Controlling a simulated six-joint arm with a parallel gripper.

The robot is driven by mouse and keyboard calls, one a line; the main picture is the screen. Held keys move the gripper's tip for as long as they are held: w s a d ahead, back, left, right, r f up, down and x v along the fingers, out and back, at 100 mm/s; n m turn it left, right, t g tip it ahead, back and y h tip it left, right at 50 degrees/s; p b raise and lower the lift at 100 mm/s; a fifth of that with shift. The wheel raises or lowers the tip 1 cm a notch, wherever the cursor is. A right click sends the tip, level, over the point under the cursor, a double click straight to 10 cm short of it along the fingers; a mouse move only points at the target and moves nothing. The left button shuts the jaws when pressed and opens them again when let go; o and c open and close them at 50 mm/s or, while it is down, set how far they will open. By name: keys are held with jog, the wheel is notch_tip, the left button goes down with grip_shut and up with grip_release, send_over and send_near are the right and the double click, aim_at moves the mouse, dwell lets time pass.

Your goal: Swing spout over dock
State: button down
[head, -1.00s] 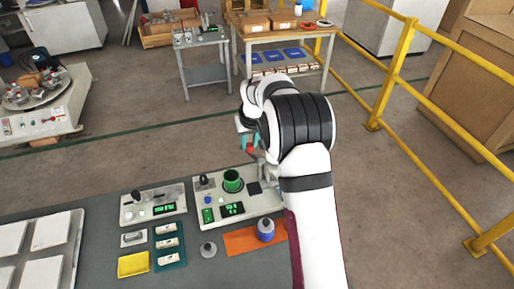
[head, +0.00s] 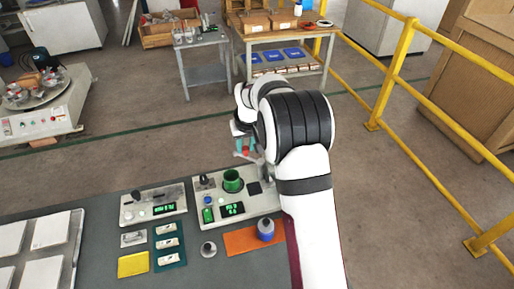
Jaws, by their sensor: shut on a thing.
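My gripper (head: 245,146) shows only in part, beyond and left of my white wrist, with small teal fingers pointing down. It is shut on the spout (head: 241,154), of which a small pale and reddish piece shows at the fingertips, above the back edge of the pale instrument panel (head: 264,207). The spout's base is mostly hidden by my arm. A green cup (head: 232,181) stands on the panel, left of a dark square pad (head: 254,188). I cannot tell which of these is the dock. The spout end appears behind the cup, not clearly over either.
A second instrument (head: 153,204) stands left of the panel. A blue-capped bottle (head: 265,229) on an orange mat (head: 240,243), a grey knob weight (head: 208,249) and a yellow cloth (head: 133,264) lie in front. White tiles (head: 50,232) fill the left tray. Yellow railing (head: 398,65) stands right.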

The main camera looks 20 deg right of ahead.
aim_at(244, 157)
jog(key=shift+s+a, duration=0.4)
jog(key=shift+s, duration=0.2)
jog(key=shift+s+a, duration=0.3)
jog(key=shift+s, duration=0.4)
jog(key=shift+s+a, duration=0.1)
jog(key=shift+s, duration=0.6)
